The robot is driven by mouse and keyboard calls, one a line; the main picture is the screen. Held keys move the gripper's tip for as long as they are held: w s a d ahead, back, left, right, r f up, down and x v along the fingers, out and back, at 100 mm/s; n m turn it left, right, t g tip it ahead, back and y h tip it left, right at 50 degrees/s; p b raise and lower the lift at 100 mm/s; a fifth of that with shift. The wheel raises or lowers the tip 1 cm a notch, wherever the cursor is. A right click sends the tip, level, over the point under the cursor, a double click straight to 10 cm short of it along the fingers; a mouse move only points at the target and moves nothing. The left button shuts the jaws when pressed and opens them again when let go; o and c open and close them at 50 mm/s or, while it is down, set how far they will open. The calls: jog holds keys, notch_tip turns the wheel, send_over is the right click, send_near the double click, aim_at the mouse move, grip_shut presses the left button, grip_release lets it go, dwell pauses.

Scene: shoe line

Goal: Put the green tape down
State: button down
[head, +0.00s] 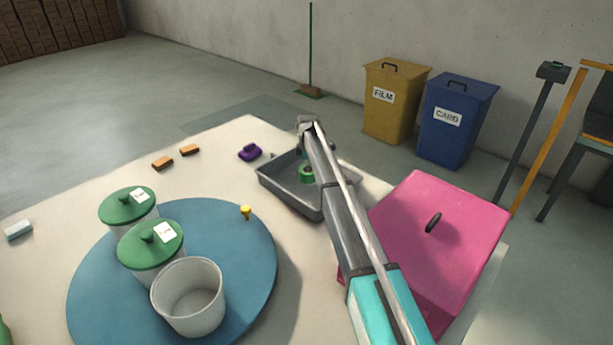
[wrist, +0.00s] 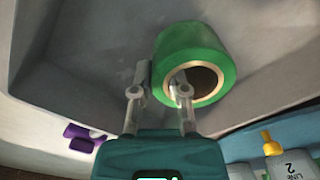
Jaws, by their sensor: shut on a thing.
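In the head view the green tape (head: 307,174) shows within the outline of the grey tray (head: 290,203), partly hidden by my arm. The tray's grey inside (wrist: 90,50) fills most of the wrist view behind the tape. I cannot tell whether the tape touches the tray floor.
A pink lidded box (head: 440,215) stands right of the tray. Two orange blocks (head: 163,162) lie farther left.

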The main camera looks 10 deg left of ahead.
aim_at(307, 174)
jog(key=shift+f+b, duration=1.2)
jog(key=shift+f, duration=0.35)
jog(key=shift+f, duration=0.15)
jog(key=c, duration=0.6)
grip_release()
jog(key=shift+c, duration=0.2)
jog(key=shift+r, duration=0.3)
notch_tip(307, 174, up, 12)
jog(key=p, duration=1.2)
jog(key=shift+f, duration=0.1)
